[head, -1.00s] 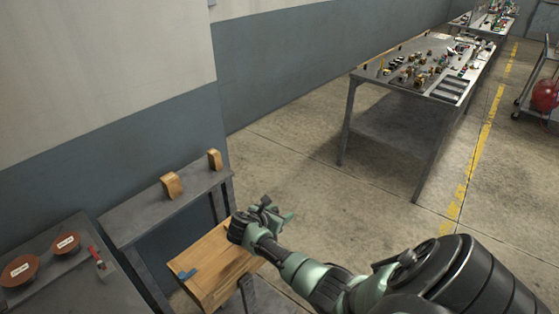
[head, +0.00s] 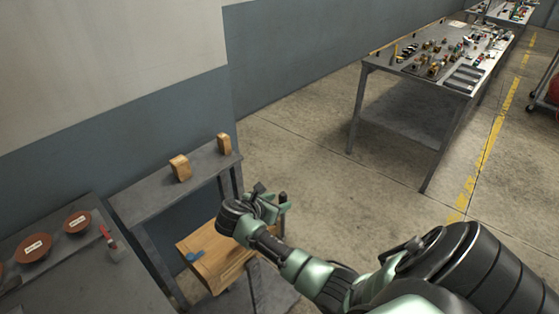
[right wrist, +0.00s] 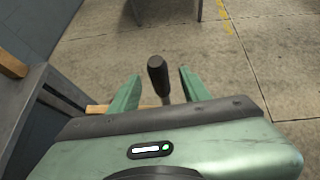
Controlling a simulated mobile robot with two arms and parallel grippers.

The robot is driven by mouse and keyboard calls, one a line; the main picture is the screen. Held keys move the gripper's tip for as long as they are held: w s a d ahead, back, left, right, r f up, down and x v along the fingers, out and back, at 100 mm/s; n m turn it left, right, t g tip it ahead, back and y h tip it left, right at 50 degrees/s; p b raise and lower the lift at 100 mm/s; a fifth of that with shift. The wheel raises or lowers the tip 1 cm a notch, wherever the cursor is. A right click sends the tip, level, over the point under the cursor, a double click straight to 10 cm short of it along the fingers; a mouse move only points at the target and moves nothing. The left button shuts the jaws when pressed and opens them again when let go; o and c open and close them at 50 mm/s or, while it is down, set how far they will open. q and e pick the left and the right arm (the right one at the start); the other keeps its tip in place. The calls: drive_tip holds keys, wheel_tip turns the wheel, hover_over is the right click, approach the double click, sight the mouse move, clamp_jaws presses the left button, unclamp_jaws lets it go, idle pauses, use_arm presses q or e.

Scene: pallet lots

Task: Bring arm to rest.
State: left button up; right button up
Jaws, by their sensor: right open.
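My right arm reaches in from the lower right in the head view. Its gripper (head: 268,207) is over the right end of a small wooden bench (head: 214,268). In the right wrist view the two green fingers of the gripper (right wrist: 158,86) stand apart. A black handle on a thin metal shaft (right wrist: 157,74) shows between them; I cannot tell whether it touches a finger. The handle also shows beside the fingertips in the head view (head: 283,198). My left gripper is not in view.
A grey shelf (head: 150,201) with two wooden blocks stands by the wall. A grey table (head: 70,275) at lower left holds reddish round discs and a red-handled scraper (head: 109,239). A metal table (head: 408,68) with many small parts stands far back. Open floor lies between.

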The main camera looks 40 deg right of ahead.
drive_tip(key=shift+f, duration=0.1)
idle(0.3)
drive_tip(key=s+a+f+m+y+b, duration=0.1)
drive_tip(key=s+a+f+m+y, duration=0.3)
drive_tip(key=f, duration=0.6)
drive_tip(key=s+a+f+n, duration=0.1)
drive_tip(key=s+a+f, duration=0.1)
drive_tip(key=s+f, duration=0.5)
drive_tip(key=s+a+f+m+y+b, duration=0.1)
drive_tip(key=s+a+f+m+y, duration=0.15)
drive_tip(key=f, duration=0.95)
drive_tip(key=s+a+f+m+y, duration=0.1)
drive_tip(key=s+a+f+m, duration=0.2)
drive_tip(key=s, duration=0.7)
drive_tip(key=s+a+f+m+g+y+b, duration=0.1)
drive_tip(key=s+a+f+m+y, duration=0.1)
drive_tip(key=s+a+f+m, duration=0.2)
drive_tip(key=s+a+f+m+y, duration=0.1)
drive_tip(key=s+a+f+m, duration=0.2)
drive_tip(key=s, duration=1.4)
wheel_tip(320, 180, down, 5)
drive_tip(key=m, duration=0.2)
drive_tip(key=shift+a+m+g, duration=0.3)
drive_tip(key=shift+m, duration=0.05)
drive_tip(key=shift+w+y, duration=0.1)
drive_tip(key=shift+y, duration=0.15)
